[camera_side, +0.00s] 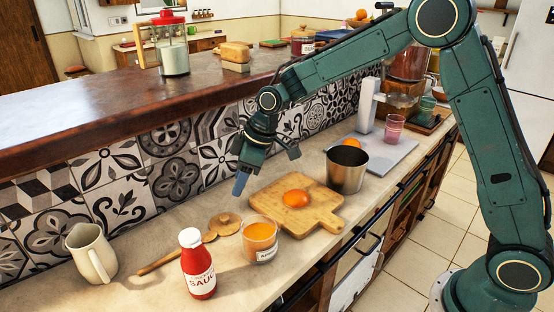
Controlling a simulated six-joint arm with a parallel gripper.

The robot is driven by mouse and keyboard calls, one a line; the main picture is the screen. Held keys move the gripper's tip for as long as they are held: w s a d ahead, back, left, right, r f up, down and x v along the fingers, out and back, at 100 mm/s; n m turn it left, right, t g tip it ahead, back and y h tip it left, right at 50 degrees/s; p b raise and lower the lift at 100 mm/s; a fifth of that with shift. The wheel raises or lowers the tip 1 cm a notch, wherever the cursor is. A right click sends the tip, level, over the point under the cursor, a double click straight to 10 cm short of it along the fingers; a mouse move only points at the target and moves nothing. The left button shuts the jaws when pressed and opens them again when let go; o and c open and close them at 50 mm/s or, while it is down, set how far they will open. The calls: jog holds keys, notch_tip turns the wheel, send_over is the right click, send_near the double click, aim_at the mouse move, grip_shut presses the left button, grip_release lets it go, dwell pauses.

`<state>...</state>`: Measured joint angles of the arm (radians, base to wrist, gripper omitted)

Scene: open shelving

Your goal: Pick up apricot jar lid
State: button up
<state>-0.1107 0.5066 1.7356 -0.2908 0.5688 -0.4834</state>
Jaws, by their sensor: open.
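A round wooden lid with a small knob (225,222) lies flat on the counter. Just right of it stands a glass jar of orange jam (260,243) with a partly readable label; no lid shows on the jar. My gripper (241,183) hangs in the air above and slightly behind the lid, pointing down. It is open and empty, apart from the lid. Its far side is partly hidden.
A red sauce bottle (198,265) and a wooden spoon (165,260) are near the lid. A cream pitcher (91,252) stands left. A cutting board (318,213) with an orange item (296,198) and a metal pot (346,170) stand right. A tiled wall (110,190) rises behind.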

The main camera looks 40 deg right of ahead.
send_over(224, 217)
jog(key=s+d, duration=0.2)
jog(key=shift+w+f, duration=0.15)
jog(key=shift+f, duration=3)
jog(key=shift+x, duration=2.6)
grip_shut()
